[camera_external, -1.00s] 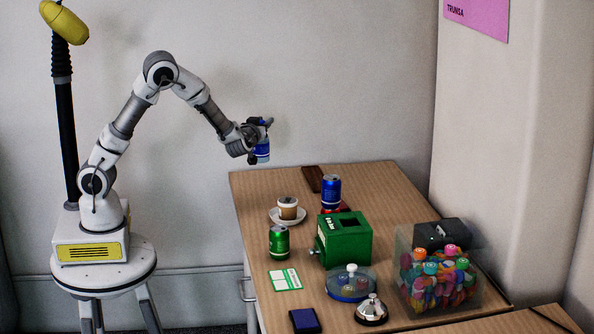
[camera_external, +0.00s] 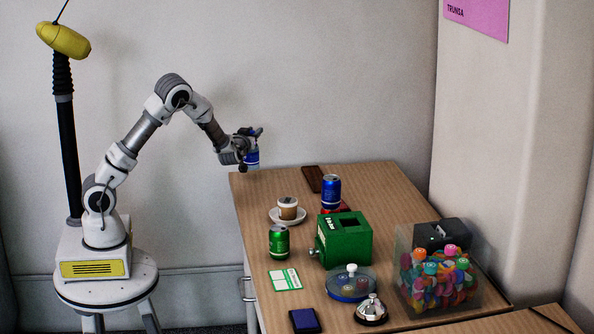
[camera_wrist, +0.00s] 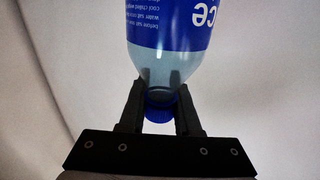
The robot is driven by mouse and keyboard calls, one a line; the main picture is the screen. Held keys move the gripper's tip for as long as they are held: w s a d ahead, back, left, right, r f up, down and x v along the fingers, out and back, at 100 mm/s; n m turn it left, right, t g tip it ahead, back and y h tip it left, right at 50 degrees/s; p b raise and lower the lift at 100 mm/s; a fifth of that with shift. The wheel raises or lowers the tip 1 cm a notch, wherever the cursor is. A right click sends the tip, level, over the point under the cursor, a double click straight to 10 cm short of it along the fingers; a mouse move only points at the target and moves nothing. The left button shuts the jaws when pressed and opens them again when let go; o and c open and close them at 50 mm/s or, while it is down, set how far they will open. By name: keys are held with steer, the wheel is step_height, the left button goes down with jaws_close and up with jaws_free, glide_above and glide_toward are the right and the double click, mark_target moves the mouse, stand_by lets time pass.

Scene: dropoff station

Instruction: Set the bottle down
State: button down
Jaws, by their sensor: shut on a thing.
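The bottle (camera_wrist: 168,62) is clear with a blue label and a blue cap. In the wrist view it fills the upper middle, its cap end between the two fingers of my gripper (camera_wrist: 160,108). My gripper is shut on the bottle near the neck. In the external view my gripper (camera_external: 246,142) and the bottle (camera_external: 252,159) are at the far left corner of the wooden table (camera_external: 375,180). The bottle's lower end is close to the table's back left corner; I cannot tell whether it touches. Part of the bottle is hidden by the fingers.
A cup on a saucer (camera_external: 288,211), a blue can (camera_external: 331,192), a green can (camera_external: 279,242) and a green box (camera_external: 345,240) stand on the table. A dark flat item (camera_external: 313,178) lies near the back edge. The back left table area is clear.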

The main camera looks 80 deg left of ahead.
steer(key=shift+f+b, duration=0.4)
steer(key=shift+f, duration=1.2)
steer(key=c, duration=0.6)
jaws_free()
steer(key=p+v, duration=0.2)
steer(key=v, duration=1)
